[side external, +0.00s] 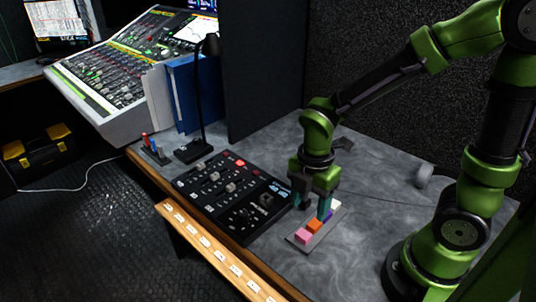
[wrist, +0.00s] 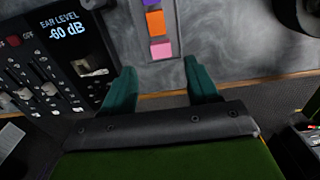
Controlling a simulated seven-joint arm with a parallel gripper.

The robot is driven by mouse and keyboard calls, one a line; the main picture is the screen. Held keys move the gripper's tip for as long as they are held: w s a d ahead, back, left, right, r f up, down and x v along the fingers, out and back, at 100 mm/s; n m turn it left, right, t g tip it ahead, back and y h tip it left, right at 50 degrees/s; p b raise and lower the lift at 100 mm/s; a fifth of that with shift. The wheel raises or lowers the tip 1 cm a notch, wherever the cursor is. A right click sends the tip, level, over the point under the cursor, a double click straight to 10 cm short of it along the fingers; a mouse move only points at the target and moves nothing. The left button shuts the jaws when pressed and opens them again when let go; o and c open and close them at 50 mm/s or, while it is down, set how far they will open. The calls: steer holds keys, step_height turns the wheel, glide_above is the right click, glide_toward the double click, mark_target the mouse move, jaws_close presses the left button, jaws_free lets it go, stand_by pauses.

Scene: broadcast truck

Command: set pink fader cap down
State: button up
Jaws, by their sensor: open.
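The pink fader cap (side external: 302,237) sits at the near end of a narrow grey tray (side external: 300,246), in a row with an orange cap (side external: 314,227), a purple cap (side external: 328,216) and a white cap. In the wrist view the pink cap (wrist: 161,50) shows just beyond the fingers, between their lines. My gripper (side external: 312,208) points down over the tray area. In the wrist view its two teal fingers (wrist: 159,80) are apart, with nothing between them. The exact height of the fingertips above the tray is hard to tell.
A black fader panel (side external: 235,193) lies left of the tray, close to my gripper. A desk lamp (side external: 199,120), blue binder (side external: 192,95) and large mixing console (side external: 130,60) stand farther back. A wooden desk edge runs along the front. Grey desk right of the tray is mostly clear.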

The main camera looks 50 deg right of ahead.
steer(key=s+d+r+m+t+y, duration=0.2)
steer(key=r+m+t, duration=0.5)
steer(key=r+m, duration=0.8)
steer(key=d+m, duration=0.1)
steer(key=m, duration=0.6)
steer(key=shift+s, duration=0.25)
